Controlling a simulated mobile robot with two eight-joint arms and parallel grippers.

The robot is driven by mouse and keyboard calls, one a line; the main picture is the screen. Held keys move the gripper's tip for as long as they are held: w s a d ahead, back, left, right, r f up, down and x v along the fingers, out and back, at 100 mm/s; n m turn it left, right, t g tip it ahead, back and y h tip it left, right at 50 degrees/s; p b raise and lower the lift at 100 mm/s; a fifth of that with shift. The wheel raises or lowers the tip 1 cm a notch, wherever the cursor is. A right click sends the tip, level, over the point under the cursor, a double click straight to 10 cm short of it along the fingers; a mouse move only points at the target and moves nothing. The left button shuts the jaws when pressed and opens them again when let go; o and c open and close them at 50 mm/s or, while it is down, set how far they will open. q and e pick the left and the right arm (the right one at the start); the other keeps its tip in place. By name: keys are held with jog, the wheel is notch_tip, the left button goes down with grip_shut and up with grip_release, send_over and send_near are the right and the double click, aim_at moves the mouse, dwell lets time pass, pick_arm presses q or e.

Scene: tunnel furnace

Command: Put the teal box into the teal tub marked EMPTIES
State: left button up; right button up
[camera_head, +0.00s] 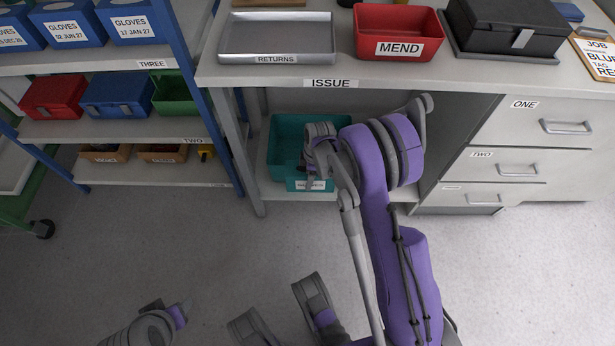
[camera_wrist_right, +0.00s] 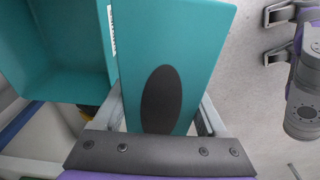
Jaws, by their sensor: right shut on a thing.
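The teal tub (camera_head: 283,135) stands on the low shelf under the bench, with a white label on its front, partly covered and too small to read. It also shows at the upper left of the right wrist view (camera_wrist_right: 55,55). My right gripper (camera_head: 318,155) is at the tub, its arm hiding part of it. In the right wrist view the gripper (camera_wrist_right: 160,112) is shut on the teal box (camera_wrist_right: 205,45), which has a dark oval on its face. The box appears beside or over the tub's edge; I cannot tell which. My left arm end (camera_head: 160,322) is at lower left, its jaws unclear.
The bench top (camera_head: 265,75) above the tub holds the RETURNS tray (camera_head: 276,58), the red MEND bin (camera_head: 398,48) and a black case (camera_head: 505,30). Drawers (camera_head: 530,125) stand to the right, a blue-framed shelf rack (camera_head: 187,70) to the left. The floor in front is open.

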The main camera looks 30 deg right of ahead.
jog(key=w+d+b, duration=0.2)
jog(key=w+d, duration=0.3)
jog(key=w, duration=0.3)
jog(key=w+d+b, duration=0.2)
jog(key=w+d, duration=0.3)
jog(key=w, duration=0.3)
jog(key=shift+w+f, duration=0.1)
jog(key=shift+f, duration=8.9)
jog(key=o, duration=1.3)
jog(key=shift+r+p, duration=0.1)
jog(key=shift+p, duration=0.2)
